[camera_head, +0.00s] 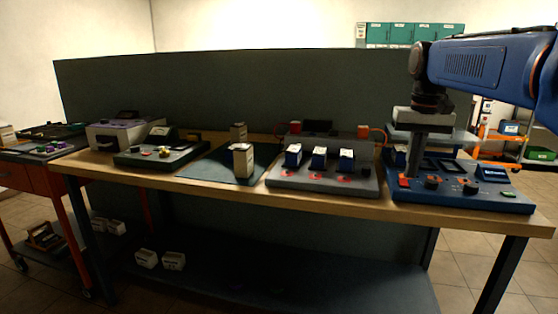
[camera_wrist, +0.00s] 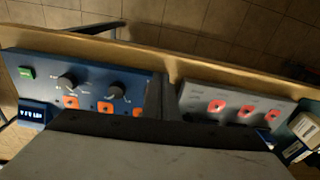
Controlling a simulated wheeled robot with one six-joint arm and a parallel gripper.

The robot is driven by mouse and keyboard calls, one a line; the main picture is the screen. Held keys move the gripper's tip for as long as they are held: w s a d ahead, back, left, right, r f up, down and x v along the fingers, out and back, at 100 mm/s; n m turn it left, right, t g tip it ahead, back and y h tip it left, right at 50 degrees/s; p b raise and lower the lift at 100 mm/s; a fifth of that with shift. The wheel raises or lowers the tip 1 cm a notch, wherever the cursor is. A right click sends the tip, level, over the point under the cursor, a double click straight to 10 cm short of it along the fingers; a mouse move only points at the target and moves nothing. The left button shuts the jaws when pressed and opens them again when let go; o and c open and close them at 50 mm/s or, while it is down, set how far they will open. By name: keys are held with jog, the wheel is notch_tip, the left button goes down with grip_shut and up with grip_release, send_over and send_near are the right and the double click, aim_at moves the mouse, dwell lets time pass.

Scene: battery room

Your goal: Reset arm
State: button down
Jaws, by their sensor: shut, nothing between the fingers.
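My blue arm (camera_head: 490,62) reaches in from the right of the head view and bends down at the wrist. My gripper (camera_head: 414,178) points straight down, shut and empty, at the left part of a blue control panel (camera_head: 460,203). Its tips are close to a red square button (camera_head: 404,183); I cannot tell whether they touch it. The panel has dark knobs, a small lit display (camera_head: 492,174) and a green button (camera_head: 508,194). In the wrist view, the dark gripper body hides the lower middle, and the blue panel (camera_wrist: 95,85) shows at left.
A grey charger (camera_head: 320,188) with several blue-and-white batteries stands left of the panel on the wooden bench (camera_head: 250,196). Further left are a mat (camera_head: 205,172) with a white box (camera_head: 243,160) and a dark tester (camera_head: 160,158). A divider (camera_head: 230,90) stands behind.

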jog(key=s+a+f+n+t, duration=0.1)
jog(key=s+a+f+t, duration=0.1)
jog(key=s+f, duration=0.9)
jog(key=s+a+f+n+t, duration=0.1)
jog(key=s+a+f, duration=0.3)
jog(key=s+f, duration=0.7)
jog(key=s, duration=0.4)
jog(key=shift+f+n+t, duration=0.2)
jog(key=shift+n+t, duration=0.1)
jog(key=shift+t, duration=0.1)
